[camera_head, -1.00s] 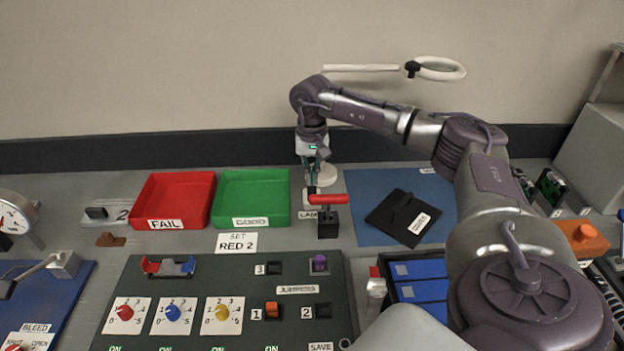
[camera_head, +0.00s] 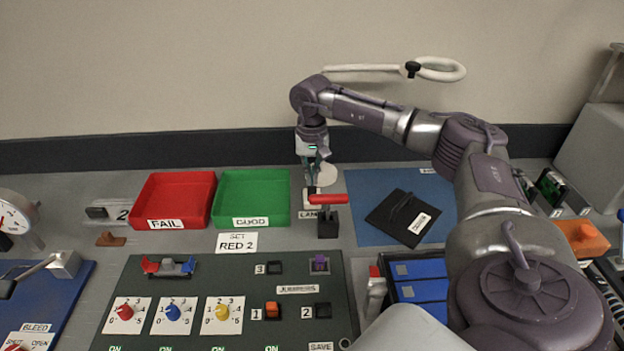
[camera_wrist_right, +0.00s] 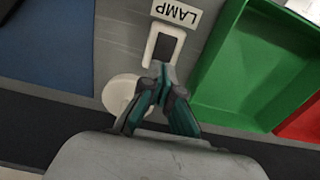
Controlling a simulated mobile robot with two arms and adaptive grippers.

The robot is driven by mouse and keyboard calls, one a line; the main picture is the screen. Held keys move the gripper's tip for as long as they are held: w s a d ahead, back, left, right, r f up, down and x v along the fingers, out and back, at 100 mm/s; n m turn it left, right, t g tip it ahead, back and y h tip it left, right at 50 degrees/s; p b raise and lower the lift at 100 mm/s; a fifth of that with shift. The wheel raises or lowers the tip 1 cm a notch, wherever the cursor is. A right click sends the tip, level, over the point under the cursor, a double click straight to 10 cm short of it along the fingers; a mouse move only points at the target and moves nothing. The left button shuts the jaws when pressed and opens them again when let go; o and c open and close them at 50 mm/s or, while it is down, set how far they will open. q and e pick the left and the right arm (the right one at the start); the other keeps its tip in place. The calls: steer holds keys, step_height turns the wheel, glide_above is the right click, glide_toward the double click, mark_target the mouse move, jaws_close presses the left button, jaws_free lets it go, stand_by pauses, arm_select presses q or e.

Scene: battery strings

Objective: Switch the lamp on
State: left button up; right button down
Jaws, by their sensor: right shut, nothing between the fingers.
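The lamp (camera_head: 440,69) has a white ring head on a pale arm, high against the back wall. Its round white base (camera_head: 327,176) stands on the bench behind my right gripper. The lamp switch (camera_wrist_right: 163,46) is a dark rocker in a white frame beside the LAMP label (camera_wrist_right: 176,12) in the right wrist view. My right gripper (camera_head: 313,184) points down over the switch, shut and empty. In the wrist view its fingertips (camera_wrist_right: 163,70) overlap the near edge of the switch frame; I cannot tell whether they touch it. My left gripper is not in view.
A green tray (camera_head: 225,222) and a red tray (camera_head: 140,208) lie left of the switch. A red-handled lever (camera_head: 328,200) stands close in front of it. A blue mat (camera_head: 362,232) with a black item (camera_head: 385,212) lies to the right.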

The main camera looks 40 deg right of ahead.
mark_target(312, 188)
steer(key=shift+s+f+b, duration=0.1)
steer(key=shift+f+b, duration=0.65)
steer(key=shift+f, duration=0.5)
stand_by(0.5)
steer(key=shift+r+p, duration=0.7)
steer(key=shift+r, duration=0.05)
steer(key=shift+r+p, duration=2)
steer(key=shift+r, duration=0.8)
